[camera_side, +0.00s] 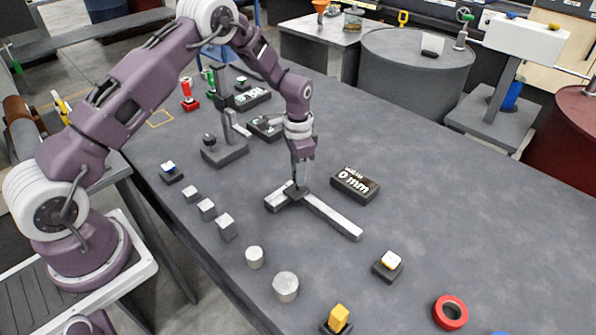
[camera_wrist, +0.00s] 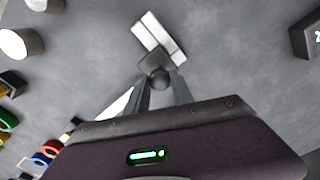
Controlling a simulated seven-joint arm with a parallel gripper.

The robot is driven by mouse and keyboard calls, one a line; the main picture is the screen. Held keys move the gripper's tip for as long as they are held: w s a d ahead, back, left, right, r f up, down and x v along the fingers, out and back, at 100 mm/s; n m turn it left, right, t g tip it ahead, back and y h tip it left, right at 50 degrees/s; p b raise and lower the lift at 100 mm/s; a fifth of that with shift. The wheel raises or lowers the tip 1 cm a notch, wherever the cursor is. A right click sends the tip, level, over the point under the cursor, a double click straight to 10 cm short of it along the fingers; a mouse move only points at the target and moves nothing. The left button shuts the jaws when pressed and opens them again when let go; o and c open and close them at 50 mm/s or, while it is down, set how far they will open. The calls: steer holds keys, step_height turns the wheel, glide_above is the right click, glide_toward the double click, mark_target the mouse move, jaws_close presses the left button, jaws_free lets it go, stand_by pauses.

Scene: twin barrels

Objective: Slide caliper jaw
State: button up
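The caliper lies flat on the grey table, with a long pale beam (camera_side: 335,218) running toward the lower right and a pale jaw end (camera_side: 280,199) at the left. A dark sliding block (camera_side: 297,193) sits at that jaw end. In the wrist view, the block (camera_wrist: 153,63) carries a round dark knob (camera_wrist: 160,79), and pale jaw pieces (camera_wrist: 158,37) lie beyond it. My gripper (camera_side: 301,182) points down over the block. Its fingers (camera_wrist: 160,84) flank the knob with no clear gap. My gripper's body hides much of the beam in the wrist view.
A dark display (camera_side: 355,184) reading "0 mm" stands right of the caliper. Grey blocks (camera_side: 207,209) and pale cylinders (camera_side: 286,286) line the table's near side. A grey stand (camera_side: 225,152) is behind left; a red ring (camera_side: 450,312) is front right. The table's right side is clear.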

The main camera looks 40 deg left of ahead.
jaws_close()
stand_by(1.0)
steer(key=d, duration=0.8)
steer(key=shift+d, duration=0.3)
steer(key=o, duration=0.9)
jaws_free()
